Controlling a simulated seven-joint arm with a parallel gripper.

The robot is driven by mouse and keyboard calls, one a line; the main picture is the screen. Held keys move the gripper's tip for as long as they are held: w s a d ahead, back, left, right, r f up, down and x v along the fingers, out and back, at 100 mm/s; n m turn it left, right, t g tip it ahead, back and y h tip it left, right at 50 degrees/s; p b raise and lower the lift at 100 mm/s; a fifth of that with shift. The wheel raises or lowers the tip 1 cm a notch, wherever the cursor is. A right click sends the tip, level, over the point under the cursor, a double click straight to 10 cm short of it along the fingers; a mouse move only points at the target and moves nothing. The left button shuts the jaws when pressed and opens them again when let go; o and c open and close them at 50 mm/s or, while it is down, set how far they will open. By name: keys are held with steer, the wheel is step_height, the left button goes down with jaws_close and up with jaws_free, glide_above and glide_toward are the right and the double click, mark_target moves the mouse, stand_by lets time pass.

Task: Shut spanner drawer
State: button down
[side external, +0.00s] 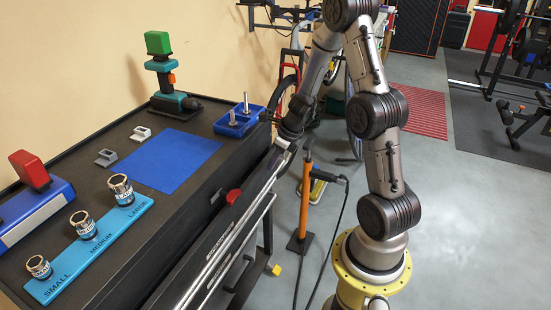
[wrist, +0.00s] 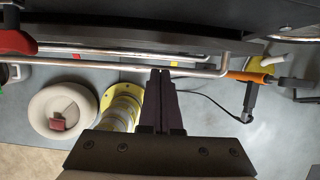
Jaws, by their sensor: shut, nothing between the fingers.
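The black bench cabinet (side external: 95,190) has drawer fronts on its right side, with long silver bar handles (side external: 232,240). Pale lettering on the fronts is too small to read, so I cannot tell which is the spanner drawer, nor how far any drawer stands out. My gripper (side external: 291,146) is at the far end of the upper handle, pointing down toward the drawer fronts. In the wrist view the dark fingers of my gripper (wrist: 160,72) are together and empty. Their tips are at the silver handle (wrist: 115,68); I cannot tell whether they touch it.
An orange post (side external: 305,205) with a black cable stands just right of the handles. A socket holder (side external: 90,248), blue mat (side external: 168,160) and blue tray (side external: 240,121) are on the bench.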

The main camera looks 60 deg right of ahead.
steer(key=s+a+f+m+t+y, duration=0.3)
steer(key=a+f+y, duration=0.1)
steer(key=a, duration=0.4)
steer(key=s+a+f+m+t+y, duration=0.3)
steer(key=a+y, duration=0.2)
steer(key=a, duration=0.4)
steer(key=s+a+f+m+t+y, duration=0.2)
steer(key=s+a+f+m+y, duration=0.15)
steer(key=a, duration=0.45)
steer(key=shift+n, duration=0.25)
steer(key=x, duration=0.4)
steer(key=w+d+x, duration=0.1)
steer(key=x, duration=0.3)
steer(key=w+d+x, duration=0.1)
steer(key=x, duration=0.4)
steer(key=shift+w, duration=0.35)
